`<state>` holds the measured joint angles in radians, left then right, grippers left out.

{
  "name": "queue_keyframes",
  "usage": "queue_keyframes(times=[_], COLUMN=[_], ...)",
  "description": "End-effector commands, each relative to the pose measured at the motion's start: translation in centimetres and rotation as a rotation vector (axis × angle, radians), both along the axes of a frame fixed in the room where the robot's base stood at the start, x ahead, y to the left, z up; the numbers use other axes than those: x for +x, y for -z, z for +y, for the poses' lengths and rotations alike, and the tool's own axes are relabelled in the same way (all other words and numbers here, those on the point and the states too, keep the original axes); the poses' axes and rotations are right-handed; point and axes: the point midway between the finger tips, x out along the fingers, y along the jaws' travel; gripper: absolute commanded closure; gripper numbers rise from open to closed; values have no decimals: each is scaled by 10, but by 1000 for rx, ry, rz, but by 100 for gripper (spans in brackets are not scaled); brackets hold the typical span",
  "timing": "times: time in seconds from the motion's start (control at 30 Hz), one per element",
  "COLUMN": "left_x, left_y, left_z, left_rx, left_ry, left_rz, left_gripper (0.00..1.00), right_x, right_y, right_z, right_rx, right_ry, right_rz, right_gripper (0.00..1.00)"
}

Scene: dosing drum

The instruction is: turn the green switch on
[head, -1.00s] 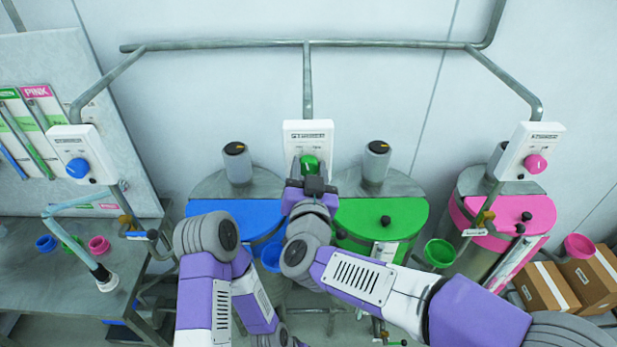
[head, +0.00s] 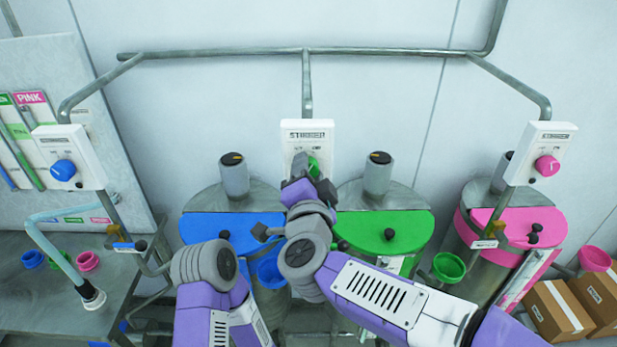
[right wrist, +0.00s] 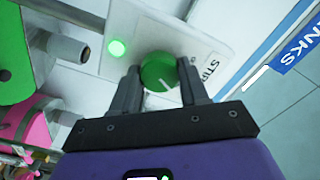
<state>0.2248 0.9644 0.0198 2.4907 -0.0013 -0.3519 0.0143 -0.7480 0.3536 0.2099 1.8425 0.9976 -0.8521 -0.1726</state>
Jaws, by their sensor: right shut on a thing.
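The green switch (head: 314,165) is a round knob on the white middle stirrer box (head: 306,132) on the wall. In the right wrist view the green knob (right wrist: 159,72) sits between the two dark fingers of my right gripper (right wrist: 157,73), which is shut on it. A white mark on the knob's face points toward the lower right there. A green lamp (right wrist: 117,47) beside the knob is lit. In the head view my right gripper (head: 305,172) is tilted at the box and covers part of the knob. My left arm shows at the bottom, but its gripper does not show.
Similar boxes carry a blue knob (head: 63,170) at left and a pink knob (head: 547,165) at right. Drums with blue (head: 205,228), green (head: 415,226) and pink (head: 545,222) lids stand below. Pipes (head: 230,53) run above. Cartons (head: 560,310) stand at right.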

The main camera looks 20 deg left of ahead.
Motion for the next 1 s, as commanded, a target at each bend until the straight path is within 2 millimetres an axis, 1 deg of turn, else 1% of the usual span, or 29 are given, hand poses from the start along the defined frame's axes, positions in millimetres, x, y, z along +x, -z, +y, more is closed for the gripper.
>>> queue_keyframes(times=[0.2, 0.57, 0.6, 0.73, 0.77, 1.0], left_x=[0, 0, 0, 0, 0, 0], left_y=[3, 3, 3, 3, 3, 3], left_z=[0, 0, 0, 0, 0, 0], left_rx=[0, 0, 0, 0, 0, 0], left_ry=[0, 0, 0, 0, 0, 0], left_rz=[0, 0, 0, 0, 0, 0], left_gripper=[57, 57, 57, 57, 57, 57], right_x=[0, 0, 0, 0, 0, 0], right_y=[1, 0, 0, 0, 0, 0], right_z=[0, 0, 0, 0, 0, 0], right_rx=[30, 34, 34, 33, 33, 33], right_ry=[-1, -1, -1, -2, -1, -1], right_rz=[11, 12, 12, 11, 10, 10], right_gripper=[86, 86, 53, 33, 30, 30])
